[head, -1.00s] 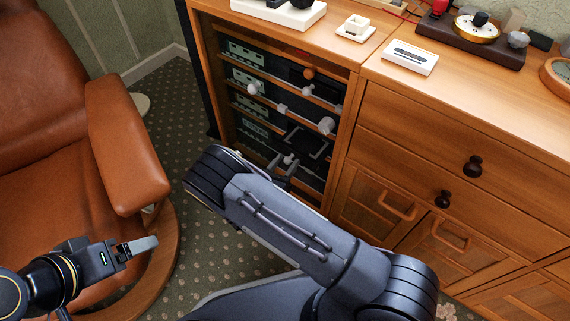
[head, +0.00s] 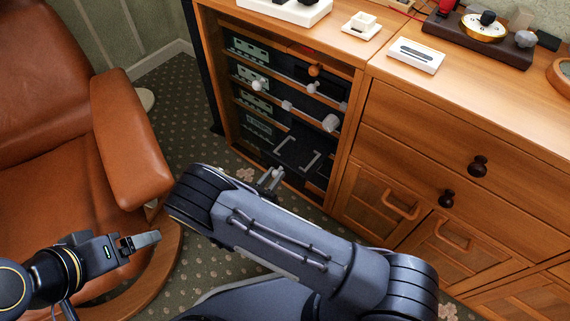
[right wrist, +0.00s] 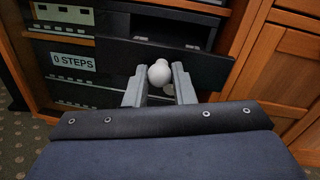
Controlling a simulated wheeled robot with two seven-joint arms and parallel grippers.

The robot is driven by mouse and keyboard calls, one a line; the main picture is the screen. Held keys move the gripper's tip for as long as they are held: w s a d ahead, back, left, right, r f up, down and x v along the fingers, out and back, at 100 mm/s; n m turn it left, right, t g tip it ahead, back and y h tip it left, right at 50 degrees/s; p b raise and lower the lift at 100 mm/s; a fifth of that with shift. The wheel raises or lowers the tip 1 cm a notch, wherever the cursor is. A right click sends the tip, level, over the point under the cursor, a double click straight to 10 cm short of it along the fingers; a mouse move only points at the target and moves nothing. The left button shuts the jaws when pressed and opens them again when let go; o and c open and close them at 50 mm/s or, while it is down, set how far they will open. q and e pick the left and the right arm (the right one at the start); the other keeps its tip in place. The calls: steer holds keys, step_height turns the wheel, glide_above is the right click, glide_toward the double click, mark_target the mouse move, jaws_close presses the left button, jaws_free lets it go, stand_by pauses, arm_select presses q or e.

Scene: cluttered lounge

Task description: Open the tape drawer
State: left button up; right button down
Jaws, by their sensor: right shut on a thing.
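My right gripper (right wrist: 158,88) is shut on a round white knob (right wrist: 159,72) on a dark drawer front (right wrist: 205,63) in the right wrist view. That drawer is pulled partly out, with its open inside showing behind the front. In the head view the right gripper (head: 270,180) is low before the cabinet, and the open drawer (head: 297,152) with two pale brackets lies just beyond it. My forearm hides part of the area below. My left gripper (head: 143,241) is by the armchair, away from the cabinet; its jaw gap is unclear.
Other knobs (head: 330,123) stick out from the shelves above the drawer. A label reading "0 STEPS" (right wrist: 73,62) is left of it. A leather armchair (head: 125,140) stands at left, a wooden dresser (head: 430,130) at right. Bare carpet (head: 225,150) lies between armchair and cabinet.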

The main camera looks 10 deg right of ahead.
steer(key=shift+v, duration=1.55)
steer(key=shift+w+a, duration=0.15)
steer(key=c, duration=1.2)
jaws_free()
steer(key=shift+c, duration=0.2)
steer(key=p+v, duration=0.1)
steer(key=v, duration=0.6)
steer(key=shift+s+a+p, duration=0.2)
steer(key=shift+s+p, duration=0.1)
steer(key=shift+p, duration=0.05)
steer(key=shift+r, duration=0.1)
